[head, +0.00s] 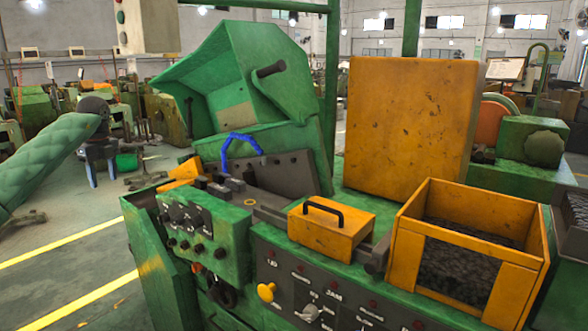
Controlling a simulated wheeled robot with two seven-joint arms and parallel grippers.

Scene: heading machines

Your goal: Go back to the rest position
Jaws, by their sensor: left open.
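My left arm (45,165), in a green quilted cover, comes in from the left edge of the head view. It ends in a dark rounded wrist. My left gripper (105,178) hangs below that wrist with its blue-grey fingers pointing down. The fingers are apart, and I see nothing held between them. The gripper is left of the green heading machine, clear of it in the picture, with floor and distant machines behind it. My right gripper is not in view.
The green machine's control panel (205,237) stands at the front. Its raised green hood (238,75), a blue curved handle (238,143), a yellow handled box (330,232) and an open yellow bin (408,262) are on it. The floor (70,258) at left is open, with yellow lines.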

